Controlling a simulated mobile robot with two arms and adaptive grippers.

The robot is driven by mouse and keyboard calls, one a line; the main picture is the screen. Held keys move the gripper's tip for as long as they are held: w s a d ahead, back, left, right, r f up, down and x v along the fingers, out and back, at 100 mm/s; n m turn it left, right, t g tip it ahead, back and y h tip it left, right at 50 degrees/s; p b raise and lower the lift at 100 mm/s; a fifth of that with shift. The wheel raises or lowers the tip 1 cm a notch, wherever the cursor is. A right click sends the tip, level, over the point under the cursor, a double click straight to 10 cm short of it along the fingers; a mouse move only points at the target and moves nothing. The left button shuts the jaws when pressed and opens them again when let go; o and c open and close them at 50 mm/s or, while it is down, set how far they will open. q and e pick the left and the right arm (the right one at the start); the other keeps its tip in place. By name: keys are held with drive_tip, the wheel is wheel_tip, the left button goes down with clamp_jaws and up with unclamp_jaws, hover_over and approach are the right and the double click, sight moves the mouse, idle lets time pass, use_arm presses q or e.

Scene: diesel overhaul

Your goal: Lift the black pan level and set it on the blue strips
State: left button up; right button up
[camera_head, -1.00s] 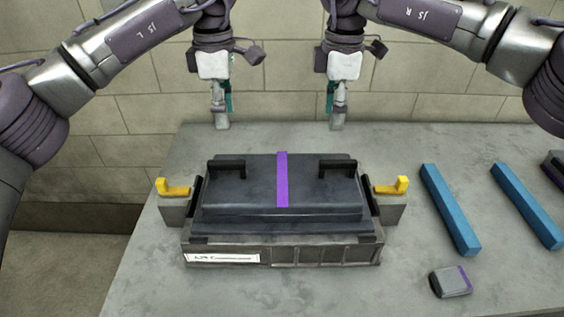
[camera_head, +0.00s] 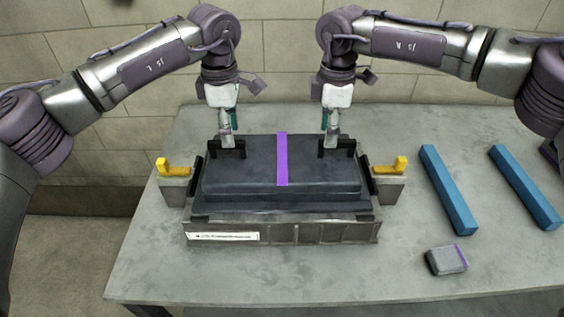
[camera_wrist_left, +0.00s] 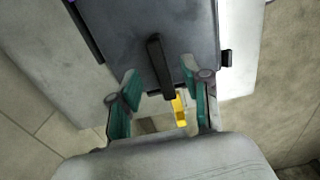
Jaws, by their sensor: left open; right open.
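The black pan (camera_head: 240,178) with a purple stripe (camera_head: 282,160) sits level on the grey engine block (camera_head: 330,233). It has a black handle on its left (camera_head: 222,153) and one on its right (camera_head: 350,147). My left gripper (camera_head: 226,140) is open at the left handle. In the left wrist view, the handle (camera_wrist_left: 157,62) lies between its open fingers (camera_wrist_left: 160,92). My right gripper (camera_head: 331,138) is open at the right handle; its fingers partly hide that handle's left end. Two blue strips (camera_head: 447,190) (camera_head: 525,188) lie parallel on the table to the right.
Yellow clips stand on grey blocks at the left (camera_head: 174,168) and right (camera_head: 389,170) of the engine block. A small grey block with a purple edge (camera_head: 446,260) lies in front of the strips. Table (camera_head: 400,272) is bare between block and strips.

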use_arm(q)
drive_tip(key=shift+f, duration=2.05)
use_arm(e)
drive_tip(key=shift+f, duration=2.05)
use_arm(q)
clamp_jaws()
use_arm(e)
clamp_jaws()
